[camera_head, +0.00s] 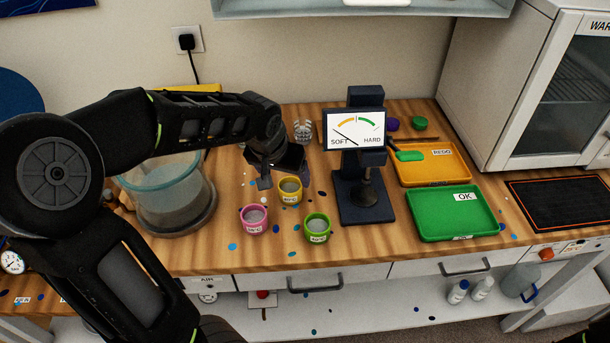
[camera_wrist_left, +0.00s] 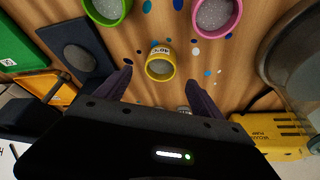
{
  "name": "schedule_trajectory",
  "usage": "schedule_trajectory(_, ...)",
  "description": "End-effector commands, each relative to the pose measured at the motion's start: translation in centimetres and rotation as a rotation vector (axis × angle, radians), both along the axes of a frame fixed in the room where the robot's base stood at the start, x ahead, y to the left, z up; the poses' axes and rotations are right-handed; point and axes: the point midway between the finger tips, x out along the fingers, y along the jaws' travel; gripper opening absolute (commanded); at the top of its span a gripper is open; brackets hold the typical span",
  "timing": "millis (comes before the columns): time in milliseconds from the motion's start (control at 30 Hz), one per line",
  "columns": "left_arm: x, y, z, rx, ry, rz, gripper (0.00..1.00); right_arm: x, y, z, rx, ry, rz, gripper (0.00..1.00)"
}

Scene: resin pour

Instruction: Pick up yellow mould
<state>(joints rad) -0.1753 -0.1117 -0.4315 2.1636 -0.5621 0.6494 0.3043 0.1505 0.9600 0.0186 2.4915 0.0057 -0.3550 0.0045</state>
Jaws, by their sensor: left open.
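The yellow mould (camera_head: 290,190) is a small cup with grey filling and a white label. It stands upright on the wooden bench, between and behind the pink mould (camera_head: 254,219) and the green mould (camera_head: 317,228). My left gripper (camera_head: 276,180) is open just behind and above the yellow mould. In the left wrist view the yellow mould (camera_wrist_left: 160,68) lies ahead, between the lines of the two open fingers (camera_wrist_left: 160,85), with nothing held. The green mould (camera_wrist_left: 107,8) and pink mould (camera_wrist_left: 216,14) are beyond it. My right gripper is not in view.
A hardness tester (camera_head: 366,205) stands right of the moulds. An orange REDO tray (camera_head: 459,176) and a green OK tray (camera_head: 433,227) lie farther right. A clear vessel (camera_head: 168,198) stands left. A yellow pump (camera_wrist_left: 272,135) shows in the left wrist view.

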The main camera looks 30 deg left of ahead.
Motion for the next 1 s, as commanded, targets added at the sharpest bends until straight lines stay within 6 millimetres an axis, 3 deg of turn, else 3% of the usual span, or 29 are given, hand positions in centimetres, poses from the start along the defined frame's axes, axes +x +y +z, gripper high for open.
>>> schedule_trajectory(300, 0.0, 0.0, -0.1, 0.0, 0.001, 0.0, 0.77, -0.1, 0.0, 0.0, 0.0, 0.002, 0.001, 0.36)
schedule_trajectory(600, 1.0, 0.2, -2.4, -0.001, 0.001, 0.001, 0.77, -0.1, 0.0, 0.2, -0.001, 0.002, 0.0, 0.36)
schedule_trajectory(1000, 1.3, 0.3, -3.1, 0.001, 0.002, -0.001, 0.77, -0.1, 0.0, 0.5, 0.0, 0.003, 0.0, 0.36)
